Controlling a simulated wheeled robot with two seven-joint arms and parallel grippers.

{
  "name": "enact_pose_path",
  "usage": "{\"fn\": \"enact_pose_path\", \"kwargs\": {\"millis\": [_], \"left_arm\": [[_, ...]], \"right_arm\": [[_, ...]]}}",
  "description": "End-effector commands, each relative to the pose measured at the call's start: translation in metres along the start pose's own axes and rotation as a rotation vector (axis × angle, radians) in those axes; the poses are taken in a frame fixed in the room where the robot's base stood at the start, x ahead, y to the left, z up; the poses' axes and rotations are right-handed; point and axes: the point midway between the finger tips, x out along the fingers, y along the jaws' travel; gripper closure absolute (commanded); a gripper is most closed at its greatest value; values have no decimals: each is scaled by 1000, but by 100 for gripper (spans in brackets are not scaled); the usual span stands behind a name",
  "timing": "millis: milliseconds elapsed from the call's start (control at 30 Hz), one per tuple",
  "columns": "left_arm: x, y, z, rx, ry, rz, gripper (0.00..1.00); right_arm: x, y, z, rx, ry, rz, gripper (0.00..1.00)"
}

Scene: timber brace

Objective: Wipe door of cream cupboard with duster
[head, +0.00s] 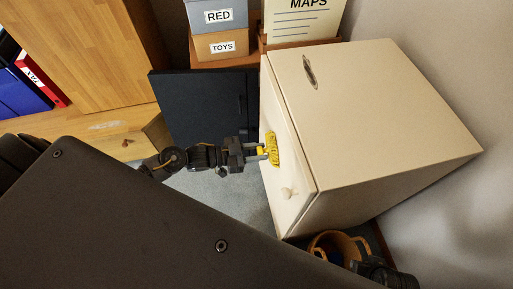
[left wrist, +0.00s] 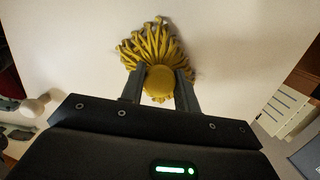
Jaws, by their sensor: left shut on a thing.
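The cream cupboard (head: 385,110) stands at the right of the head view. Its door (head: 290,165) faces left, with a round knob (head: 287,193) near the lower part; the knob also shows at the left of the left wrist view (left wrist: 36,107). My left gripper (head: 262,152) is shut on the yellow duster (head: 272,148). In the left wrist view the duster (left wrist: 155,45) has its strands splayed against the pale door (left wrist: 240,60), which suggests contact. Its round yellow end (left wrist: 159,80) sits between the fingers. My right gripper is not clearly seen.
Boxes labelled RED (head: 218,16) and TOYS (head: 222,45) and a MAPS file (head: 304,22) stand behind the cupboard. A dark panel (head: 200,105) stands left of it. A tan basket (head: 338,243) sits below its front. Wooden furniture (head: 90,50) is at left.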

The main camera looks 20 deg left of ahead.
Motion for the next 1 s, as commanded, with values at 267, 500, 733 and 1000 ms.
{"fn": "enact_pose_path", "kwargs": {"millis": [267,500,733,1000], "left_arm": [[0,23,-3,-4,2,4,87],[0,37,-1,-2,2,3,87],[0,41,-1,-3,2,4,87],[0,65,-3,-4,2,4,87]], "right_arm": [[-14,0,-4,0,0,0,64],[-19,1,-5,0,0,0,64],[-21,1,-6,0,0,0,64],[-32,1,-9,0,0,0,64]]}}
